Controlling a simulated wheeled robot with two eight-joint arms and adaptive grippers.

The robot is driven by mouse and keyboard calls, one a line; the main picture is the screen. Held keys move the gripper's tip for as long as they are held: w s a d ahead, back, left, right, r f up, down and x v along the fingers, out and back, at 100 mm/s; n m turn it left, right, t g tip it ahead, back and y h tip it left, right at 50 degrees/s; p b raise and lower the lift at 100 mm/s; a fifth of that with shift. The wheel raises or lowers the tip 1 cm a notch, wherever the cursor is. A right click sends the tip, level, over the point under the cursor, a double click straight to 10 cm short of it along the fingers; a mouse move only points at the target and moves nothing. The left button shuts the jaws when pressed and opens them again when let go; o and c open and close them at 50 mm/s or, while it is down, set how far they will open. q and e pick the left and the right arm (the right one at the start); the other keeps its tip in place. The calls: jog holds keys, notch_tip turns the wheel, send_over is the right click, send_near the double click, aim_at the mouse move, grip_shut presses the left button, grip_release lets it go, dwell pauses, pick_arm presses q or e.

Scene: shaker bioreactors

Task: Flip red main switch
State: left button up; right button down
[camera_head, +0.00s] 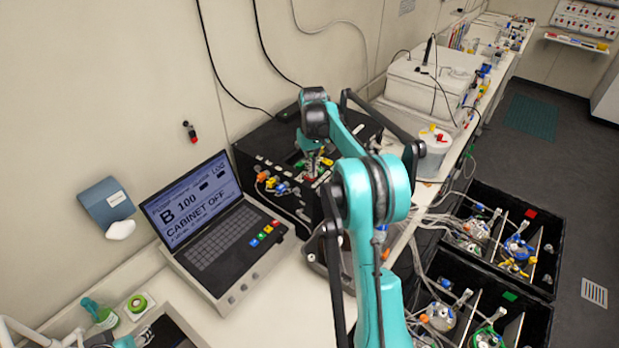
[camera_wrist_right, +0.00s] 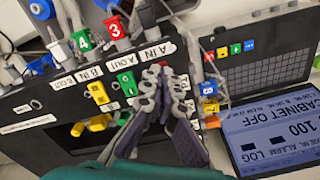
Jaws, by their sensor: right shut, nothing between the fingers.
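The black control cabinet (camera_head: 262,150) stands against the wall, its panel crowded with coloured plugs and switches. My right gripper (camera_head: 311,172) is over this panel, fingers pointing down at it. In the right wrist view the gripper (camera_wrist_right: 156,78) is shut with nothing between its fingers. A small red part (camera_wrist_right: 164,65), perhaps the red main switch, shows right at the fingertips, mostly hidden by them; I cannot tell whether they touch it. A green rocker switch (camera_wrist_right: 127,83) sits just left of the fingers. The laptop screen (camera_head: 190,198) reads "B 100" and "CABINET OFF".
The laptop's keyboard (camera_head: 222,236) lies left of the cabinet. A white lidded pot (camera_head: 433,152) and a white box (camera_head: 420,82) stand beyond it along the bench. Black crates (camera_head: 478,278) with bioreactors are on the right. Loose cables hang along the wall.

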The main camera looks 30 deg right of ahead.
jog(key=shift+f+b, duration=0.55)
jog(key=shift+f, duration=0.2)
jog(key=shift+r, duration=0.15)
jog(key=shift+r+p, duration=0.55)
jog(key=shift+r, duration=0.05)
jog(key=shift+r+p, duration=1.65)
jog(key=shift+r, duration=1.2)
jog(key=shift+f, duration=0.1)
